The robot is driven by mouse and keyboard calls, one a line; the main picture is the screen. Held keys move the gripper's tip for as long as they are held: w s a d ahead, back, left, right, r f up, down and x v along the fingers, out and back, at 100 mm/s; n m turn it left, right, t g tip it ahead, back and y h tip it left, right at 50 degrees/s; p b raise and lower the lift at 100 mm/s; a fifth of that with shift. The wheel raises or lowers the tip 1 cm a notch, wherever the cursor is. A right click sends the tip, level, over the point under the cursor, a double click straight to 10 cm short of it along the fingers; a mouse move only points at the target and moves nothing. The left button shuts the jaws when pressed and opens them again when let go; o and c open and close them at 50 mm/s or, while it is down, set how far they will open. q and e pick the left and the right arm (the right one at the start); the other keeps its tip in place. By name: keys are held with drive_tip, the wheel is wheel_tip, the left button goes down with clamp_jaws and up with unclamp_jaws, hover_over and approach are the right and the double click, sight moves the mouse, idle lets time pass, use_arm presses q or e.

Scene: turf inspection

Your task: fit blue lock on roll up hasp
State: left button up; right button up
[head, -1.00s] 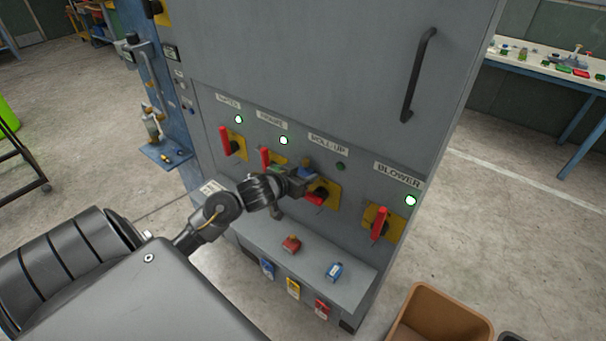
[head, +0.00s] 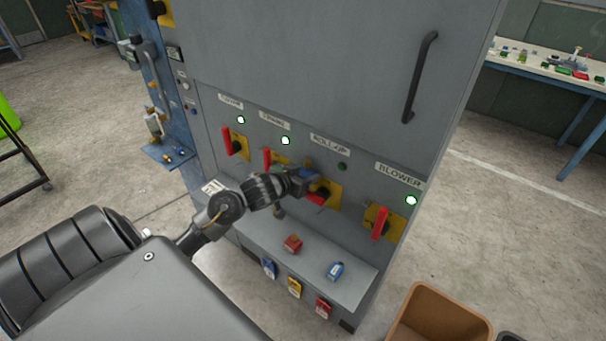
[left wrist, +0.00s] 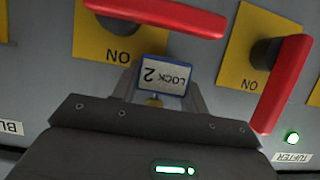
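The blue lock (left wrist: 163,76), its white label reading "LOCK 2", sits between the fingers of my left gripper (left wrist: 160,92) in the left wrist view. In the head view the left gripper (head: 303,183) is at the roll up switch, with the blue lock (head: 311,173) at its tip. The roll up switch has a yellow plate (head: 332,193) and a red handle (head: 317,198) turned sideways; in the left wrist view this handle (left wrist: 165,17) lies just beyond the lock. The hasp and the lock's shackle are hidden, so I cannot tell whether they engage. My right gripper is out of view.
The blower switch (head: 380,223) is to the right, and two more red-handled switches are to the left. A red lock (head: 292,243) and another blue lock (head: 335,271) lie on the ledge (head: 310,262) below. Several coloured tags hang under it. A brown bin (head: 440,315) stands front right.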

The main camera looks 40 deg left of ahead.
use_arm(q)
drive_tip(key=shift+o, duration=1.1)
drive_tip(key=shift+w+r, duration=0.2)
drive_tip(key=shift+r, duration=0.3)
drive_tip(key=shift+o, duration=0.2)
drive_tip(key=shift+r, duration=0.1)
drive_tip(key=shift+a, duration=0.1)
drive_tip(key=f+v, duration=0.1)
drive_tip(key=v, duration=0.9)
drive_tip(key=shift+s+d, duration=0.4)
drive_tip(key=shift+s, duration=0.2)
